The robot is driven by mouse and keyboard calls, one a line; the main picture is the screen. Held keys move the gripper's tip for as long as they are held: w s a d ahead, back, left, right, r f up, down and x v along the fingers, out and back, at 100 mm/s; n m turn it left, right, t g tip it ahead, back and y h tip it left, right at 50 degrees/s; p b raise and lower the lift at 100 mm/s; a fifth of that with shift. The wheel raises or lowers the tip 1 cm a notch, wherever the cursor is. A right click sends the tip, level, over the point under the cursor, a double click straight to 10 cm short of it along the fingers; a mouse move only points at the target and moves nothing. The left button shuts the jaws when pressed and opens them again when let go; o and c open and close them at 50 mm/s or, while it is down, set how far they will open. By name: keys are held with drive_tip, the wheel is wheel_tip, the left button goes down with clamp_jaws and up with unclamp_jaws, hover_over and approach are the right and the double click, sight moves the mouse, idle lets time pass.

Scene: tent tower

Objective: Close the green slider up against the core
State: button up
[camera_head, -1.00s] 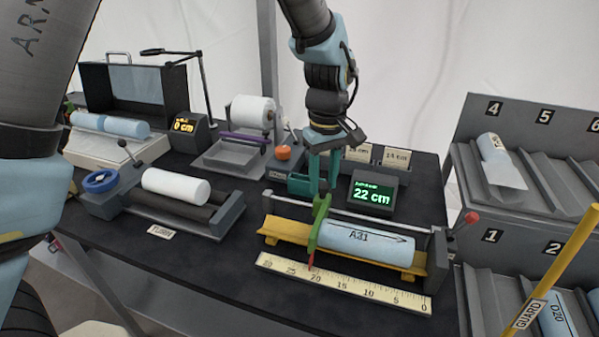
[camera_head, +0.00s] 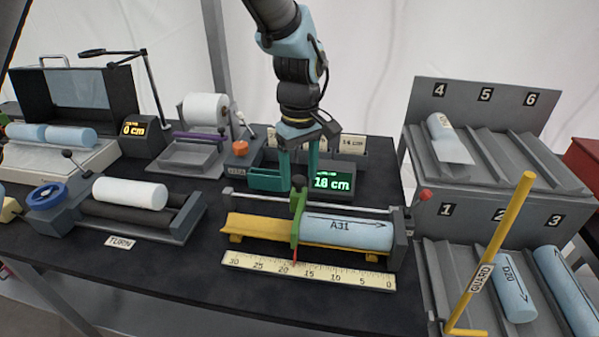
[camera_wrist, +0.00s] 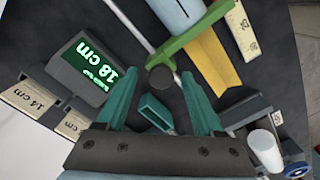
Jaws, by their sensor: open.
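The green slider (camera_head: 296,228) stands on the yellow trough (camera_head: 262,226), at the left end of the pale blue core marked A31 (camera_head: 348,232). It also shows in the wrist view (camera_wrist: 196,34), right beside the core's end (camera_wrist: 177,12); I cannot tell whether they touch or a thin gap remains. The slider's red pointer is near 18 on the ruler (camera_head: 308,272). The display (camera_head: 333,182) reads 18 cm. My gripper (camera_head: 299,178) is open above the slider, its teal fingers on either side of the slider's dark round knob (camera_wrist: 160,78).
A thin rail (camera_head: 345,205) runs behind the trough to a dark end block (camera_head: 400,235). A teal-edged tray (camera_head: 265,180) sits behind the gripper. A roller stand with a white roll (camera_head: 130,193) is left. Racks and a yellow guard post (camera_head: 497,235) stand right.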

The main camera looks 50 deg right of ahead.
wheel_tip(320, 180, up, 11)
drive_tip(key=b, duration=0.3)
drive_tip(key=shift+f, duration=0.1)
idle(0.5)
drive_tip(key=w+a+f, duration=0.2)
drive_tip(key=w+a, duration=0.7)
drive_tip(key=a, duration=0.1)
drive_tip(key=w+a+f, duration=0.2)
drive_tip(key=w+a, duration=0.7)
drive_tip(key=a+f, duration=0.2)
drive_tip(key=a, duration=1.1)
drive_tip(key=a+f+n+t, duration=0.1)
drive_tip(key=a+f, duration=0.2)
drive_tip(key=a, duration=1.1)
drive_tip(key=shift+s+a+f+t, duration=0.2)
drive_tip(key=shift+s+t, duration=0.1)
drive_tip(key=shift+s, duration=0.05)
